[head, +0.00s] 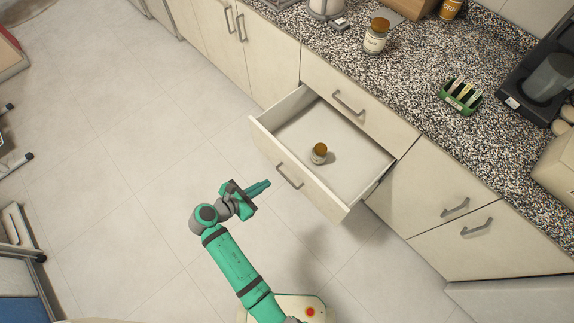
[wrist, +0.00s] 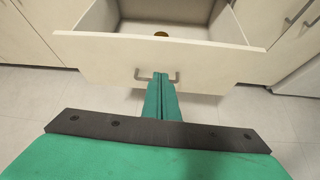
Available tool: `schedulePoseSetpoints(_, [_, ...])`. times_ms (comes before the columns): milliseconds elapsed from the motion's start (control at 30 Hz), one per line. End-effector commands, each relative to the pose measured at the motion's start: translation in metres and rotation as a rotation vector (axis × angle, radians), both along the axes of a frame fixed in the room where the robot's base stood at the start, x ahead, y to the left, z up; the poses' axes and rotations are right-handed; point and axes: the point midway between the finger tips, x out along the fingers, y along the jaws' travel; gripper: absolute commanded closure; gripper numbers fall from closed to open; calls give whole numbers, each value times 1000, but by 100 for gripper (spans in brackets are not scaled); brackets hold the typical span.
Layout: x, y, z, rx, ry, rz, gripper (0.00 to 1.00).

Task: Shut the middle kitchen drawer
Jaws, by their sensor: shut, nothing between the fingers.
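The middle drawer (head: 335,187) is pulled well out from the counter, below a closed top drawer. A small jar with a brown lid (head: 319,153) stands inside it. The drawer's grey bar handle (head: 290,176) is on its front face; it also shows in the wrist view (wrist: 174,76). My gripper (head: 268,184) is shut and empty, in front of the drawer face and near the handle. In the wrist view my fingertips (wrist: 160,76) overlap the handle; I cannot tell whether they touch it. In the wrist view only the jar's lid (wrist: 161,34) shows above the drawer front.
The speckled counter (head: 420,70) holds a jar (head: 376,36), a green rack (head: 460,95) and a black coffee machine (head: 540,80). Closed cabinets flank the drawer. The tiled floor (head: 120,150) left of my arm is clear. Furniture edges show at the far left.

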Motion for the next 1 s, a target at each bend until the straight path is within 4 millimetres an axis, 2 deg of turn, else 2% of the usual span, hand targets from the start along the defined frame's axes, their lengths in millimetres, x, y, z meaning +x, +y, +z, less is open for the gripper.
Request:
schedulePoseSetpoints(100, [6,8,12,-66,21,2,100])
schedulePoseSetpoints(267, [10,6,13,-91,29,-1,100])
schedulePoseSetpoints(433, [23,-8,2,-89,30,-2,100])
schedulePoseSetpoints(833, [68,-54,-35,-88,30,-3,100])
schedulePoseSetpoints(1000, [85,-70,-35,-86,28,-2,100])
